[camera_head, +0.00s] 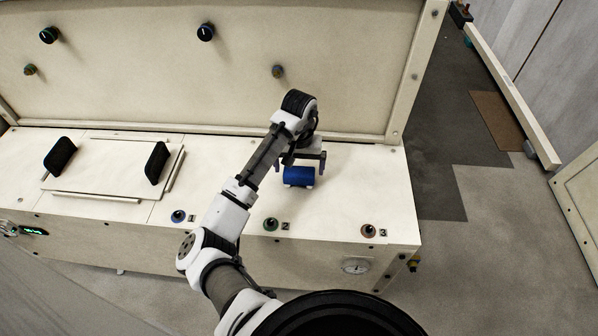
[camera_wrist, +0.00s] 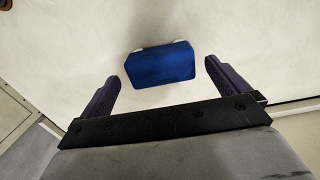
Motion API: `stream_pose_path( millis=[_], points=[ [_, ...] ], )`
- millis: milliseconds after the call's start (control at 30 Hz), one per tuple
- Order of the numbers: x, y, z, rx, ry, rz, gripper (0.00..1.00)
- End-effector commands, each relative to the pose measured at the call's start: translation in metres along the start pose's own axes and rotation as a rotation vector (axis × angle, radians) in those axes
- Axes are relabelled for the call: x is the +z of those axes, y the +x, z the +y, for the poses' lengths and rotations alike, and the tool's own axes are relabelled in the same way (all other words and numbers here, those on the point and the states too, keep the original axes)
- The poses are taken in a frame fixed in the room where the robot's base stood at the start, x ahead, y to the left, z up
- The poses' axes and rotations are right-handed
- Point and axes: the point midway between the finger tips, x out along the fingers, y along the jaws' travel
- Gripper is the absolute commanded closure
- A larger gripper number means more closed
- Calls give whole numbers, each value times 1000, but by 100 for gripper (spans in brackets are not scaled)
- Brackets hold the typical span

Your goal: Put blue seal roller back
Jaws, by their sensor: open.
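The blue seal roller (camera_head: 298,176) lies on the cream bench top, right of the middle, on small white supports that show at its edges. In the wrist view the roller (camera_wrist: 160,65) sits ahead of the jaws, roughly centred between them and apart from both fingers. My gripper (camera_head: 304,168) is over the roller, with its fingers at either side of it in the head view. In the wrist view my gripper (camera_wrist: 163,78) is open and empty. The roller's underside is hidden.
A panel (camera_head: 95,165) with two black handles lies on the bench at left. Small knobs (camera_head: 271,224) numbered 1 to 3 line the bench front. An upright cream wall (camera_head: 150,70) with several knobs stands behind. The bench top right of the roller is clear.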

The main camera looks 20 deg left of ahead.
Motion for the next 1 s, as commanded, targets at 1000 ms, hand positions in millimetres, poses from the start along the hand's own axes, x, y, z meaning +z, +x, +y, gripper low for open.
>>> stream_pose_path(
  millis=[1000],
  points=[
    [-46,-146,40,154,49,330,0]
  ],
)
